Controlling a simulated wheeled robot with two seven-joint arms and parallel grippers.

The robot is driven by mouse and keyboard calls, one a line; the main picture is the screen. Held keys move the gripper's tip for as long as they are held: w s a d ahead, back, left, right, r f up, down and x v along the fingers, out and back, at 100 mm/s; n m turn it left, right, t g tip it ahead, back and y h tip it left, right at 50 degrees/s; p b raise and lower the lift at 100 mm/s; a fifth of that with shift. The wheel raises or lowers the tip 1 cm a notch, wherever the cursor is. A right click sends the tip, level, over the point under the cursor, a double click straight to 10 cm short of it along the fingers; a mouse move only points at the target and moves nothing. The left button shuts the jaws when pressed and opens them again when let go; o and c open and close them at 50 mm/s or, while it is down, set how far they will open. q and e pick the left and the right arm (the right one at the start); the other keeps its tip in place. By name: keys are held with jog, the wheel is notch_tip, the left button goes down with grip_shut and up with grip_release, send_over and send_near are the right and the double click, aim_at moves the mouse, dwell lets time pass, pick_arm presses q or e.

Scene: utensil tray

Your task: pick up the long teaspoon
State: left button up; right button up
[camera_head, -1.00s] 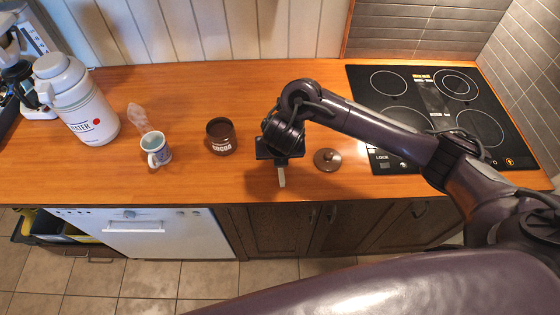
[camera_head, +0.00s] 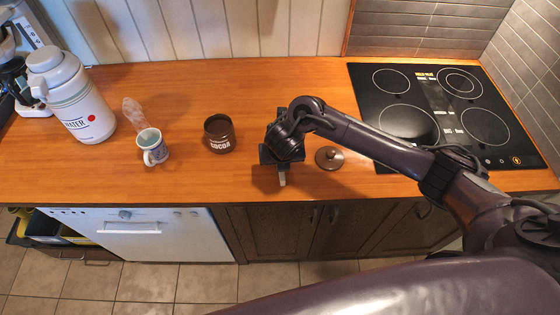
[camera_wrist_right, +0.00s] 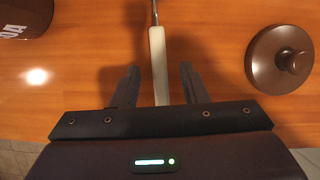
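The long teaspoon has a pale handle (camera_wrist_right: 158,65) and a thin metal shaft; it lies on the wooden counter in the right wrist view. Its bowl is outside that view. In the head view only the handle's end (camera_head: 282,180) shows below my right gripper (camera_head: 282,158); the rest is hidden under the hand. In the right wrist view my right gripper (camera_wrist_right: 159,72) is open, with a finger on each side of the handle and a gap on both sides. My left gripper is not in view.
A brown lid (camera_head: 329,158) lies close to the right of my right gripper. A cocoa jar (camera_head: 219,134) and a steaming mug (camera_head: 152,146) stand to the left, with a white flask (camera_head: 78,98) farther left. A black cooktop (camera_head: 440,110) is at the right.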

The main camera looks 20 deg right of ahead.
jog(key=shift+f, duration=0.2)
dwell(0.4)
grip_shut()
dwell(0.3)
